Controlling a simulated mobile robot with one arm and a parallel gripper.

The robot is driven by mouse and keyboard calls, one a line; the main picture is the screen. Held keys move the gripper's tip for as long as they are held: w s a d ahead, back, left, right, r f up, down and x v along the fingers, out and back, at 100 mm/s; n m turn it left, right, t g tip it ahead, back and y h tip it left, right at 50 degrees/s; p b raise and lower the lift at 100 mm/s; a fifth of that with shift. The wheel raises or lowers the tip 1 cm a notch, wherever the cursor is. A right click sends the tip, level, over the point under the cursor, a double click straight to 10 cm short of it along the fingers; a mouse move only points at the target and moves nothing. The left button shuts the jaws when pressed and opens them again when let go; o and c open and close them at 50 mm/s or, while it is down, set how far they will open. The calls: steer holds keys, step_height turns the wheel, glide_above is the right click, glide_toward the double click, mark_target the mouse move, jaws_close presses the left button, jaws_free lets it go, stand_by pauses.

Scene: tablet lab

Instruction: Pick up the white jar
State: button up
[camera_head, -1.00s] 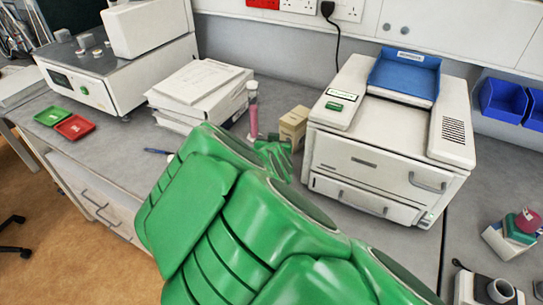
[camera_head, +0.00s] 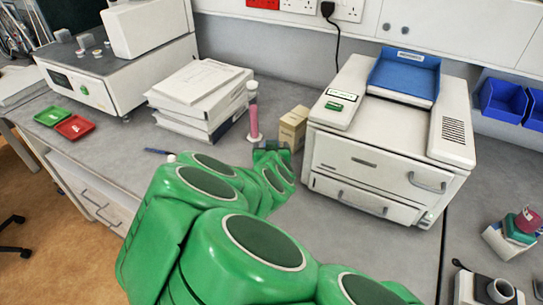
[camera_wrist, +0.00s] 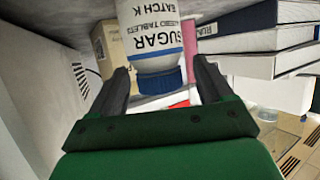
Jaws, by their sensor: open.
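The white jar (camera_wrist: 157,25) shows in the wrist view at the top middle, with a blue cap (camera_wrist: 159,80) and dark lettering that reads SUGAR. My gripper (camera_wrist: 160,66) is open, with one dark finger on each side of the cap and a visible gap to each. I cannot tell how deep the jar sits between the fingers. In the head view my gripper (camera_head: 271,148) is over the bench, and my green arm hides the jar there.
A pink tube (camera_head: 253,112), a cardboard box (camera_head: 293,128) and stacked binders (camera_head: 200,95) stand close behind my gripper. A large white machine (camera_head: 370,165) is to the right. Red (camera_head: 75,127) and green (camera_head: 52,115) trays lie at left. Bench in front of the machine is clear.

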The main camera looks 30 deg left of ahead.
steer(key=shift+x, duration=1.45)
steer(key=shift+c, duration=0.2)
steer(key=c, duration=1.1)
